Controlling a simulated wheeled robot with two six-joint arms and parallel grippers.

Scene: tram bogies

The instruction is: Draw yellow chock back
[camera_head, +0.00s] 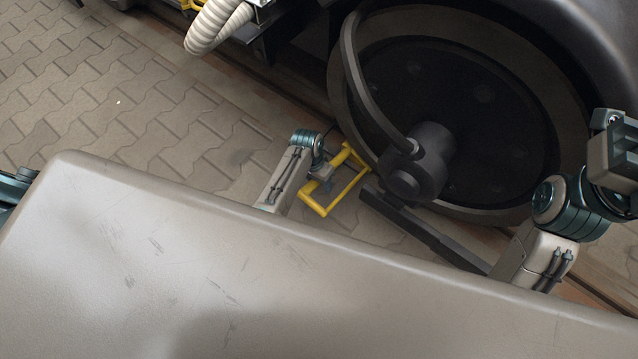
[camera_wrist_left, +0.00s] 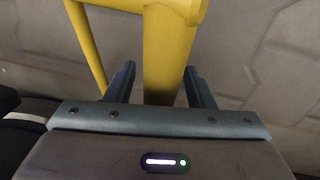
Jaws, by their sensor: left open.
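The yellow chock (camera_head: 347,193), an open frame of yellow bars, lies on the paving beside the large dark wheel (camera_head: 455,100) in the head view. My left gripper (camera_head: 326,184) is over its left side. In the left wrist view a thick yellow bar of the chock (camera_wrist_left: 168,50) runs between the two fingers of my left gripper (camera_wrist_left: 158,75). The fingers stand open, with a gap on each side of the bar. The chock's far end is out of that view. My right arm's wrist shows at the right edge of the head view, but its fingers are not clear.
A dark bar (camera_head: 425,228) slants low in front of the wheel. A pale corrugated hose (camera_head: 218,25) hangs at the top, under the vehicle. A rail (camera_head: 285,90) runs along the wheel. The paving (camera_head: 110,95) at the left is clear.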

